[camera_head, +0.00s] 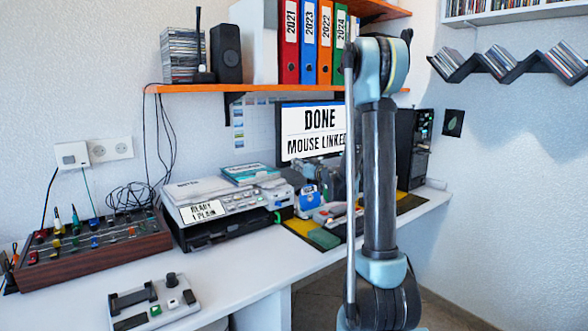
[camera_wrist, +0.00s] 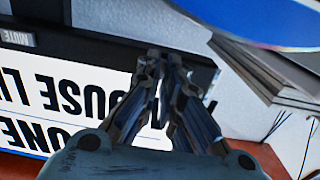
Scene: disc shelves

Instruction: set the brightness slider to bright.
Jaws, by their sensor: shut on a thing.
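The monitor (camera_head: 311,133) stands at the back of the desk and reads DONE, MOUSE LINKED, with its right part hidden by my arm. In the wrist view the monitor (camera_wrist: 60,102) appears upside down, with a dark bezel strip marked MUTE (camera_wrist: 18,38) at its left. My gripper (camera_wrist: 160,62) is at this bezel, its fingers close together and shut on a small part there, apparently the brightness slider. The fingers hide the knob, and I cannot read its setting. In the head view my arm covers much of the area around the gripper.
A printer (camera_head: 222,202), a slider console (camera_head: 95,248) and a small control box (camera_head: 155,302) stand on the white desk. An orange shelf (camera_head: 195,88) with a speaker and binders is above. A dark computer case (camera_head: 412,150) stands right of the monitor.

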